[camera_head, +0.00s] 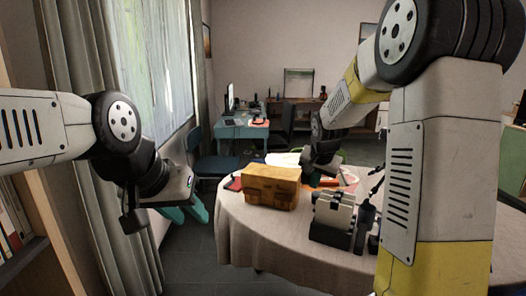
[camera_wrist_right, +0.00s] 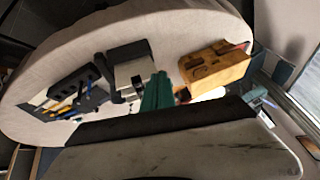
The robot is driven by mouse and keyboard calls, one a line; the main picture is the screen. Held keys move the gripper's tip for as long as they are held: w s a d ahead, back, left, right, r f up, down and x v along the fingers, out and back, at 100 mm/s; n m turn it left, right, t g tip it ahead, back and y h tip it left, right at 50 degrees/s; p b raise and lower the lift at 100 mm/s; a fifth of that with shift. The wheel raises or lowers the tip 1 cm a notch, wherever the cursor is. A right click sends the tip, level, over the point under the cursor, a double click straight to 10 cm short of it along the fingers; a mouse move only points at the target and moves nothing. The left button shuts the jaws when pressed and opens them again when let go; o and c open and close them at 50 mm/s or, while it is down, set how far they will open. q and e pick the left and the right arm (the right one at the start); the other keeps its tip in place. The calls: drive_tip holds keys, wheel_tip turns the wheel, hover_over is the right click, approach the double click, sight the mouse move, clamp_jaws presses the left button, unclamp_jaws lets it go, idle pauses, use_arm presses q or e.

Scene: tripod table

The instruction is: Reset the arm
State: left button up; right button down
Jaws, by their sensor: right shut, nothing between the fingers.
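My left gripper (camera_head: 186,212) hangs at the left in the head view, off the table, with its two teal fingers apart and nothing between them. My right gripper (camera_head: 314,181) is above the round table, behind the brown-yellow box and the grey-and-black device in the head view. Its teal fingers are together and empty in the right wrist view (camera_wrist_right: 157,92). My right arm covers much of the right side of the head view.
The table (camera_head: 245,237) has a pale cloth. On it stand the brown-yellow box (camera_head: 270,188) and the grey-and-black device (camera_head: 333,214). A black holder with pens (camera_wrist_right: 75,90) shows in the wrist view. A blue chair (camera_head: 213,166) and curtain (camera_head: 84,120) are beyond my left gripper.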

drive_tip(key=s+a+r+n+y, duration=0.1)
drive_tip(key=s+r+n, duration=0.2)
drive_tip(key=s, duration=1.1)
drive_tip(key=s+a+r+n+y, duration=0.1)
drive_tip(key=s+r, duration=0.4)
drive_tip(key=s, duration=1)
drive_tip(key=shift+s+r+n, duration=0.3)
drive_tip(key=shift+n, duration=0.6)
